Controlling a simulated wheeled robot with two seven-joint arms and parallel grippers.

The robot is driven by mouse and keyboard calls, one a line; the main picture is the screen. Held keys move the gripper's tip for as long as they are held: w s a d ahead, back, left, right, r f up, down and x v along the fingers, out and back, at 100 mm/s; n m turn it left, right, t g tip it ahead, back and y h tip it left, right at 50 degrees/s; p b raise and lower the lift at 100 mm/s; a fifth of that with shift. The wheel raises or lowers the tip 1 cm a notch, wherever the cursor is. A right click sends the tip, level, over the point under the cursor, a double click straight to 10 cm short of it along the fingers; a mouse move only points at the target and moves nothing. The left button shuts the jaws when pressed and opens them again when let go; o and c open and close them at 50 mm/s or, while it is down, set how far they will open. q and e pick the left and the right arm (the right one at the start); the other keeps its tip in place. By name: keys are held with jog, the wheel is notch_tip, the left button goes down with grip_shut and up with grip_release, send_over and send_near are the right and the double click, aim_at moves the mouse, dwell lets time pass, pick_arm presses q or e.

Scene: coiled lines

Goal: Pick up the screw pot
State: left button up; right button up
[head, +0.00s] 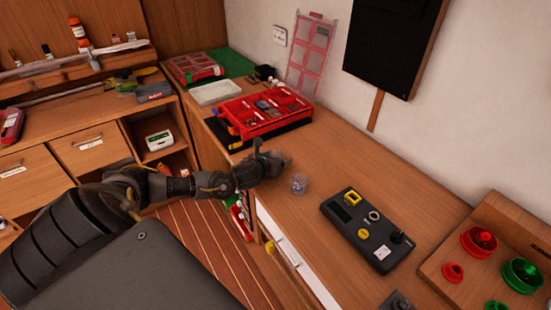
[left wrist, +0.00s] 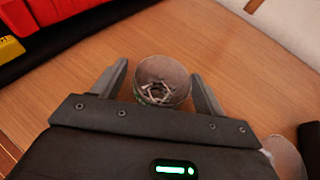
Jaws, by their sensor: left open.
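The screw pot (left wrist: 176,72) is a small round grey pot, seen from above in the left wrist view with several metal screws inside. My left gripper (left wrist: 158,88) is open, with one finger on each side of the pot. Whether either finger touches it I cannot tell. In the head view my left gripper (head: 280,163) is low over the workbench, and I cannot clearly make out the pot there. A small clear pot (head: 299,183) stands just right of the gripper. My right gripper is not in view.
A red compartment organiser (head: 240,123) lies on a black mat behind the gripper. A dark control box (head: 340,222) lies to the right, with a wooden board (head: 425,268) of red and green knobs beyond. Bare bench lies between the gripper and the wall.

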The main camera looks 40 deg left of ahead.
pick_arm(q)
jog(key=shift+w+f, duration=0.15)
jog(key=shift+w, duration=0.2)
jog(key=c, duration=1.1)
jog(key=shift+o, duration=0.2)
jog(key=shift+a, duration=0.1)
